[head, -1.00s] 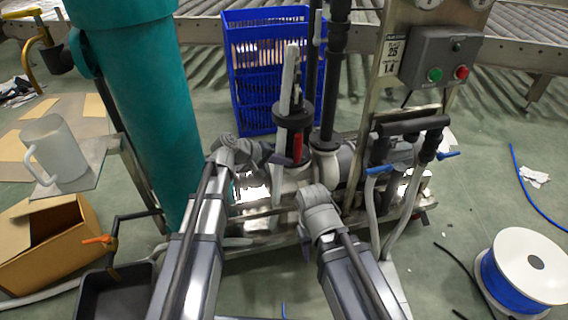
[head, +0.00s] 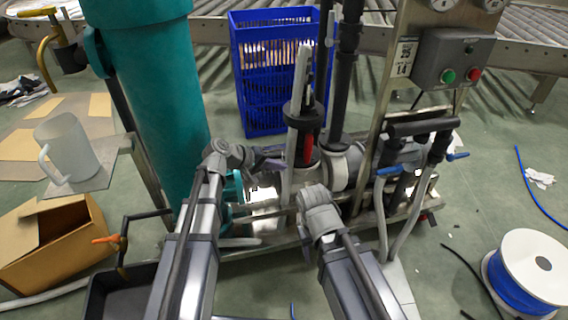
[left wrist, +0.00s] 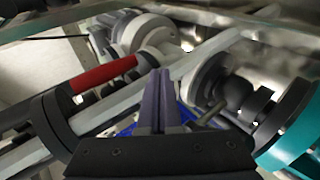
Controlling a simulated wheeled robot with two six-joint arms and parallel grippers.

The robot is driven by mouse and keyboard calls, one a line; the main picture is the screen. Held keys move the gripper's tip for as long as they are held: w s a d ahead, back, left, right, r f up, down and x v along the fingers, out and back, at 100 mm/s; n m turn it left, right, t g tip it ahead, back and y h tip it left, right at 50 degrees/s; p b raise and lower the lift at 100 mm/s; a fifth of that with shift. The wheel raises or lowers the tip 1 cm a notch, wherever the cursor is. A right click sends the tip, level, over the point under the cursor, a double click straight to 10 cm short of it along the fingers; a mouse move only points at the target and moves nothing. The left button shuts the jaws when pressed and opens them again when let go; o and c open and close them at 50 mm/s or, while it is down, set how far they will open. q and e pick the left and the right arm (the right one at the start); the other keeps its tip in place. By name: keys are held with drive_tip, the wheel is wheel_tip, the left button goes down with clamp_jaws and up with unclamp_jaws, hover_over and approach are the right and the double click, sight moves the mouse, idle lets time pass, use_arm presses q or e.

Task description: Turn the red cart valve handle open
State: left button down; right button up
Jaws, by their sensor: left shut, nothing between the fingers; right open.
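The red valve handle (head: 308,148) stands upright in the middle of the cart, beside a pale grey bar and a black collar. In the left wrist view the red handle (left wrist: 103,73) lies slanted at upper left, left of my fingers and apart from them. My left gripper (head: 274,164) is left of the handle and a little lower, pointing right. Its fingers (left wrist: 158,100) are together and empty in the left wrist view. My right gripper (head: 318,192) is below the handle, close to the cart; its fingers are largely hidden behind its wrist.
A teal cylinder (head: 155,100) rises left of my left arm. Black pipes (head: 347,70) stand just right of the handle. A control box (head: 446,60) with green and red buttons is at upper right. A blue crate (head: 265,95) stands behind the cart. A cable spool (head: 530,270) lies lower right.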

use_arm(q)
drive_tip(key=s+a, duration=0.4)
drive_tip(key=a, duration=0.3)
drive_tip(key=shift+a, duration=0.2)
drive_tip(key=shift+s+r, duration=0.15)
drive_tip(key=s+d+r+m+g+y+p, duration=0.2)
drive_tip(key=s+d+r+m+y+p, duration=0.1)
drive_tip(key=s+p, duration=0.35)
drive_tip(key=s+d+r+m+g+y+p, duration=0.25)
drive_tip(key=s+y+p, duration=0.2)
drive_tip(key=s, duration=0.25)
drive_tip(key=s+d+r+m+g+y+p, duration=0.2)
drive_tip(key=s+r+m+y+p, duration=0.1)
drive_tip(key=s+p, duration=0.35)
wheel_tip(320, 180, up, 37)
drive_tip(key=p, duration=3.7)
drive_tip(key=shift+r, duration=0.15)
drive_tip(key=shift+a+t, duration=0.1)
drive_tip(key=shift+t, duration=0.15)
drive_tip(key=shift+a, duration=0.15)
